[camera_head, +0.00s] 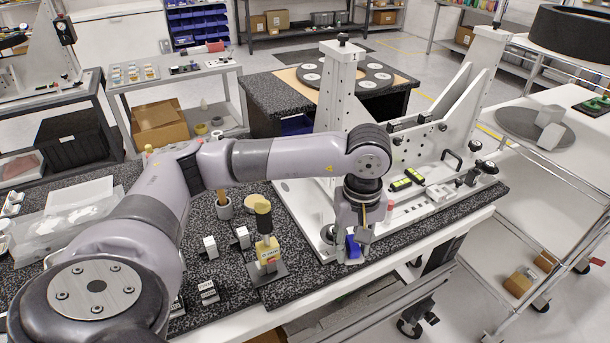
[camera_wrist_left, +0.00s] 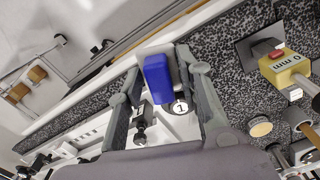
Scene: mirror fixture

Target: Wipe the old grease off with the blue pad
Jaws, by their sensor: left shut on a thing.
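The blue pad (camera_head: 352,247) is in my left gripper (camera_head: 354,240), low over the front edge of the dark speckled worktop in the head view. In the left wrist view the blue pad (camera_wrist_left: 158,79) sits between the fingertips of my left gripper (camera_wrist_left: 160,70), which is shut on it. The white mirror fixture (camera_head: 338,95) stands behind and to the right of the gripper. I cannot make out any grease, and the pad's underside is hidden. My right gripper is in neither view.
Small white blocks (camera_head: 210,247) are further left. Yellow-and-black pieces (camera_head: 407,180) lie on the fixture's base. A wheeled cart (camera_head: 540,200) stands at the right.

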